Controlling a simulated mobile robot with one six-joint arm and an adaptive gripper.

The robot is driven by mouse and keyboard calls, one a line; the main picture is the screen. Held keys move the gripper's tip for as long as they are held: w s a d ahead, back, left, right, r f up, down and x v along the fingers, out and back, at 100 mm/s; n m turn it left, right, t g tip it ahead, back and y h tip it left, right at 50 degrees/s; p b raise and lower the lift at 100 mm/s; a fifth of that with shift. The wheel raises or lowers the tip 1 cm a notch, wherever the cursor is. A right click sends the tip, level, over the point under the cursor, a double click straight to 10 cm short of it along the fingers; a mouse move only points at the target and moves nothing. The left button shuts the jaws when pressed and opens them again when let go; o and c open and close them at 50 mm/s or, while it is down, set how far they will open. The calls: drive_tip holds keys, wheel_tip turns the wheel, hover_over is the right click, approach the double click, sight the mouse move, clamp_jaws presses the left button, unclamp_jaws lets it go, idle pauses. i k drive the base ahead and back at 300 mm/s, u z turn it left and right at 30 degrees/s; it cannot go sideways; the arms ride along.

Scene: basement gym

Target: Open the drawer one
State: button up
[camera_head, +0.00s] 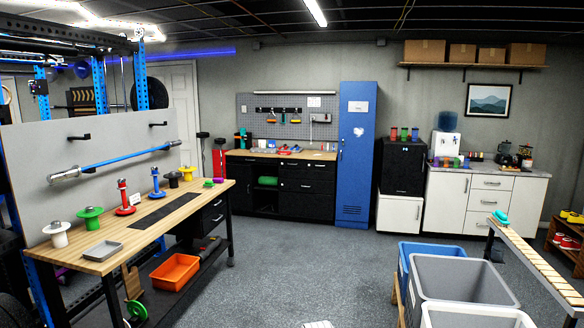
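Several drawers are in view, and I cannot read any label that marks one as drawer one. White drawers (491,183) are stacked in the white cabinet at the right, and they look shut. Black drawers (307,177) are in the black bench at the back, and they look shut. A black drawer unit (214,216) sits under the wooden workbench at the left; its drawers look closed, partly hidden by the bench leg. My gripper is not in view.
The wooden workbench (190,196) with spools and a tray stands at the left, an orange bin (175,272) beneath it. Grey bins (462,282) and a blue bin (430,250) stand at front right, before the white cabinet. The middle floor (300,255) is clear. A blue locker (356,150) stands at the back.

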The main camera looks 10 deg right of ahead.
sight(283, 163)
drive_tip(key=z, duration=0.2)
drive_tip(key=i, duration=1.2)
drive_tip(key=z, duration=0.3)
drive_tip(key=i, duration=0.75)
drive_tip(key=z, duration=0.4)
drive_tip(key=i, duration=3.5)
drive_tip(key=u, duration=0.1)
